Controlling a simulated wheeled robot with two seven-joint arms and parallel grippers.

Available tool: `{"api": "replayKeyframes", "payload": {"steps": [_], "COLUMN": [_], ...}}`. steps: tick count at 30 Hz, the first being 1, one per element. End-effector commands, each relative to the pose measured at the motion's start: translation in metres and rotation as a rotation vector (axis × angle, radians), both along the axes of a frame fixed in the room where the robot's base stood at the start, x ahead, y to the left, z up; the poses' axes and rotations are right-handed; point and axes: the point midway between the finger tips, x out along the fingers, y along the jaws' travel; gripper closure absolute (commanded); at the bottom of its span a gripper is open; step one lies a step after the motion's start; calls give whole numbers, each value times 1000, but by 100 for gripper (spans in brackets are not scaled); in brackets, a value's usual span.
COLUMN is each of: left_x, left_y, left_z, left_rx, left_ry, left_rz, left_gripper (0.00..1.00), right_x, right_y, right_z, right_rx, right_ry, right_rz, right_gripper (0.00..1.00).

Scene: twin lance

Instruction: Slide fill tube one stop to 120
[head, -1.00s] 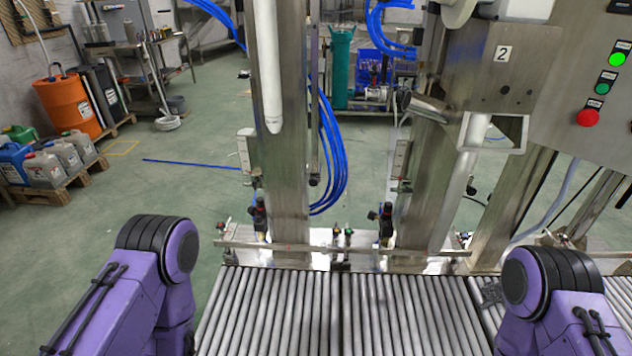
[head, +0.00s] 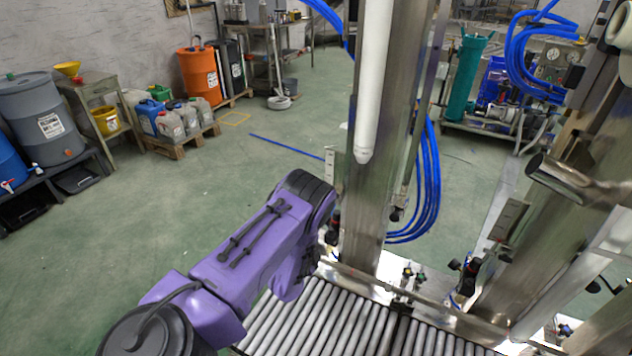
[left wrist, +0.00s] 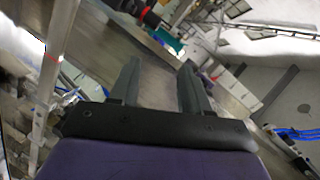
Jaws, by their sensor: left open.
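The white fill tube (head: 372,90) hangs upright against the left steel column (head: 378,200) in the head view, its tapered tip about halfway down the picture. A small pale plate (head: 331,162) stands left of the column; no numbers on it can be read. My left arm reaches up to the column's lower left side, and its gripper is hidden in the head view. In the left wrist view my left gripper (left wrist: 160,78) is open with nothing between its two dark fingers. A blurred steel surface lies beyond them. My right gripper is in neither view.
A roller conveyor (head: 320,318) runs along the bottom, with a steel rail behind it. Blue hoses (head: 430,185) hang right of the column. A second steel column (head: 540,240) leans at the right. The green floor at left is open, with drums and jugs farther back.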

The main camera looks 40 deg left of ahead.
Motion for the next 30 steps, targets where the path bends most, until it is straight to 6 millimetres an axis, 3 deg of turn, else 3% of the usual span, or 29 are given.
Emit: {"api": "replayKeyframes", "payload": {"steps": [1,3,7,13,24,30], "left_x": [17,34,50,65,112,124], "left_y": [17,32,46,54,69,73], "left_z": [23,45,66,65,63,66], "left_rx": [131,292,458,486,482,481], "left_ry": [-32,-62,-89,-92,-93,-90], "left_rz": [-40,-85,-121,-123,-122,-122], "left_gripper": [53,53,53,53,53,53], "right_x": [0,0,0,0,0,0], "right_y": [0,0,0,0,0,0], "right_z": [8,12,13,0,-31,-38], "right_rx": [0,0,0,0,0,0], "right_ry": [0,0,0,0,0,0], "right_rz": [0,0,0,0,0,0], "right_gripper": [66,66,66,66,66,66]}}
